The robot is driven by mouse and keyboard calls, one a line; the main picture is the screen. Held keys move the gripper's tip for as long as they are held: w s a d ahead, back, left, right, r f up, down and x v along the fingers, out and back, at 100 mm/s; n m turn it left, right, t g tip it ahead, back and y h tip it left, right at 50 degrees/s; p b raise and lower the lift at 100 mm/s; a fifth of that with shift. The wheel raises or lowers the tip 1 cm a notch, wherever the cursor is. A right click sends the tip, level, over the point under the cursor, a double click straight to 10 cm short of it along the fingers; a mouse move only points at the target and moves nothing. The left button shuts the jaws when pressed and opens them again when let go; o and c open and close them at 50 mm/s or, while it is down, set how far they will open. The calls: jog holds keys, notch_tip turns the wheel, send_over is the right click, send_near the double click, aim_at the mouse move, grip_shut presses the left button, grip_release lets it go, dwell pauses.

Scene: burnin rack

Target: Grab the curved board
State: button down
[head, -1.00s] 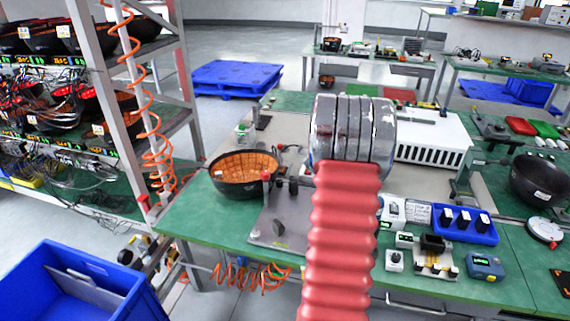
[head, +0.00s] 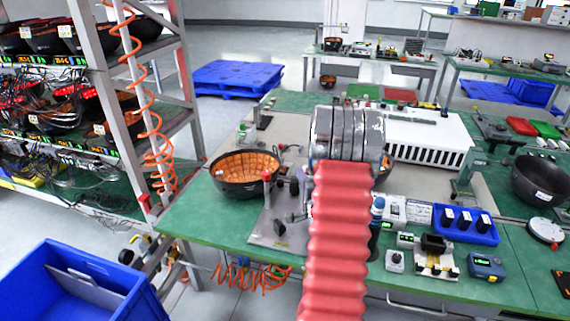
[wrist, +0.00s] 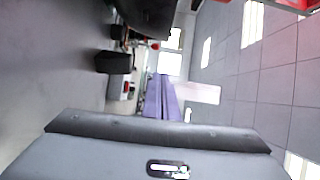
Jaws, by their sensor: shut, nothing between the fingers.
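A bowl-shaped curved board (head: 248,172), black outside with an orange grid inside, rests at the left of the green workbench, open side up. A dark edge with a little orange (head: 385,165) shows just right of my arm; the arm hides most of it, so I cannot tell what it is. My gripper (wrist: 160,124) fills the bottom of the wrist view as a grey body with a dark front edge. It is shut and empty. In the head view my arm hides it.
A grey fixture plate with a red-knobbed clamp (head: 266,177) is beside the board. A blue-topped post (head: 377,207) stands close right of my arm. A white vented box (head: 428,138) is behind. A shelf rack (head: 120,110) and blue bin (head: 85,285) are at left.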

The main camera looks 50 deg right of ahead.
jog(key=shift+s+a+r, duration=0.1)
jog(key=shift+s+a, duration=0.05)
jog(key=shift+a, duration=0.1)
jog(key=shift+w+d, duration=0.3)
jog(key=shift+w, duration=1.25)
jog(key=shift+w+d, duration=0.25)
jog(key=shift+w, duration=1.3)
jog(key=shift+w+d, duration=0.3)
jog(key=shift+w, duration=1.25)
